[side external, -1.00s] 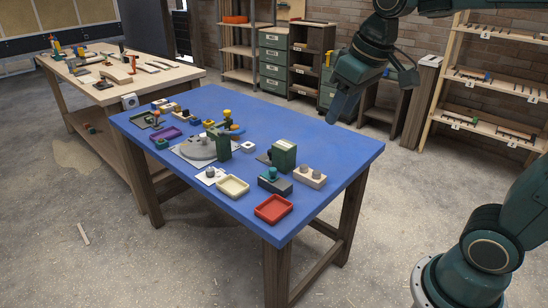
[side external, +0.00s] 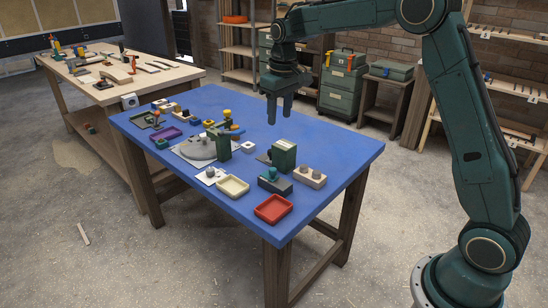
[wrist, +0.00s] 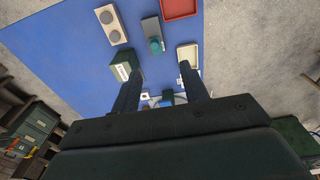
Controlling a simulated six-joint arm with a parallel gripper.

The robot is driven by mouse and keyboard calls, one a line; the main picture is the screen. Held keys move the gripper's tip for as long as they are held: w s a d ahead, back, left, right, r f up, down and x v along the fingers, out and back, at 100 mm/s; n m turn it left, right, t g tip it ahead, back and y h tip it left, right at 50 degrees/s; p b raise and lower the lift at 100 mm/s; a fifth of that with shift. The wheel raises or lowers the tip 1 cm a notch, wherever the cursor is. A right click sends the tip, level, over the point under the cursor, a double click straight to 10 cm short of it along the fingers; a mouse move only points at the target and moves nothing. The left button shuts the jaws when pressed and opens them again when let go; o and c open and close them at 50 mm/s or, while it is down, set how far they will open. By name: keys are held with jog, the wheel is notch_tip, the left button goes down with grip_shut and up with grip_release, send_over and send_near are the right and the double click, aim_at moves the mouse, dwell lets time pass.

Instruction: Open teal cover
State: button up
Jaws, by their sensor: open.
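A teal round cap (side external: 272,172) sits on a dark grey block (side external: 275,184) near the table's front right. It also shows in the wrist view, the cap (wrist: 155,45) on the grey block (wrist: 151,28). A smaller teal piece (side external: 162,143) lies toward the table's left; I cannot tell which one is the cover. My gripper (side external: 279,119) is open and empty, pointing down above the blue table, behind the green box. In the wrist view its fingers (wrist: 161,68) are apart, with nothing between them.
A green box (side external: 284,155), a beige block with two round knobs (side external: 310,177), a red tray (side external: 273,208) and a cream tray (side external: 232,186) stand around the grey block. A grey disc fixture (side external: 197,150) is left. The table's right end is clear.

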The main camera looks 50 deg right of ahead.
jog(key=g, duration=0.1)
send_over(273, 169)
notch_tip(273, 169, down, 7)
jog(key=shift+r, duration=0.1)
jog(key=shift+f, duration=6.9)
jog(key=shift+c, duration=0.4)
grip_shut()
